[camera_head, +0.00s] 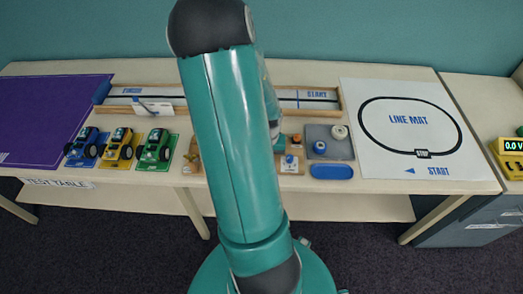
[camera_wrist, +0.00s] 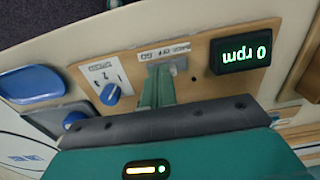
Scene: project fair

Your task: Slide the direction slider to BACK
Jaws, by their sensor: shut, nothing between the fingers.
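The direction slider's label plate (camera_wrist: 164,53) is on a wooden control board (camera_wrist: 205,87) in the wrist view, with small lettering that seems to read BACK, OFF and GO. My gripper (camera_wrist: 160,76) is shut and empty, its fingertips over the slot just below the label. The fingers hide most of the slider, so its knob position and any contact cannot be told.
A blue speed dial (camera_wrist: 112,95) and a display reading 0 rpm (camera_wrist: 244,52) flank the slider. A blue tray (camera_wrist: 28,83) lies beyond the board. In the head view, toy cars (camera_head: 118,146) stand left, and the line mat (camera_head: 405,125) lies right.

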